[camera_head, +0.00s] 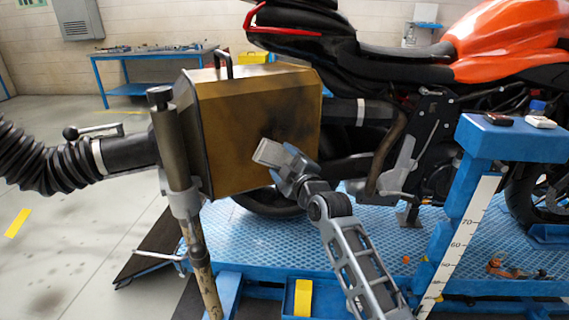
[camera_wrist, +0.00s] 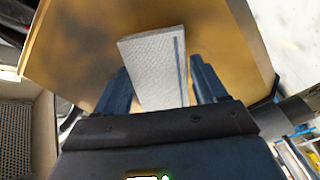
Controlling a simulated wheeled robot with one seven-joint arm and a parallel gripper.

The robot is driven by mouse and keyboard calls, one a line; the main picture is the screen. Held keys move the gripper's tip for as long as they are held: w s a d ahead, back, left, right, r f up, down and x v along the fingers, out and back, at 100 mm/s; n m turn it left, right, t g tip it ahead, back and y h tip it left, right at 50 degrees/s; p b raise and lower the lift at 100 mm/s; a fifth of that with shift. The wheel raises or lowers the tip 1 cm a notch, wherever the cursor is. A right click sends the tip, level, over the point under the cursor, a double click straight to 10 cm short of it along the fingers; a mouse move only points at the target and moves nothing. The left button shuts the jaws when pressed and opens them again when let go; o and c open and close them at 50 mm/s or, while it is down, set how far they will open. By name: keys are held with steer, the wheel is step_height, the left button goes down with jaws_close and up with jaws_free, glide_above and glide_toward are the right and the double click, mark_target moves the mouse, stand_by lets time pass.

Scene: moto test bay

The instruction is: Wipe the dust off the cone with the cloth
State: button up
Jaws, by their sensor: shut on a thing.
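The cone (camera_head: 240,115) is a yellow-brown box-like hood with a black handle on top, held on a stand beside the motorcycle's rear. Dark smudges of dust show on its near face, mostly toward the right. It also fills the back of the wrist view (camera_wrist: 85,50). My gripper (camera_head: 285,172) is shut on the cloth (camera_head: 269,153), a folded light-grey pad with a dark stripe in the wrist view (camera_wrist: 152,65). The cloth is in front of the lower middle of the cone's near face. I cannot tell whether it touches. The cloth hides part of the face.
A black corrugated hose (camera_head: 45,160) and a stand pole (camera_head: 180,150) are left of the cone. The orange motorcycle (camera_head: 510,40) stands on a blue lift (camera_head: 400,240). A blue post (camera_head: 510,140) with small items on top is at right. Open floor lies at left.

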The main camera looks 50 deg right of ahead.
mark_target(275, 117)
steer(key=shift+b+x, duration=0.3)
steer(key=shift+x, duration=0.5)
steer(key=shift+r+p, duration=3)
steer(key=shift+r, duration=2.4)
steer(key=shift+f, duration=0.1)
steer(key=shift+f+b, duration=0.1)
steer(key=shift+b, duration=0.25)
steer(key=shift+f+b, duration=4.9)
steer(key=shift+f, duration=0.45)
steer(key=shift+r, duration=0.1)
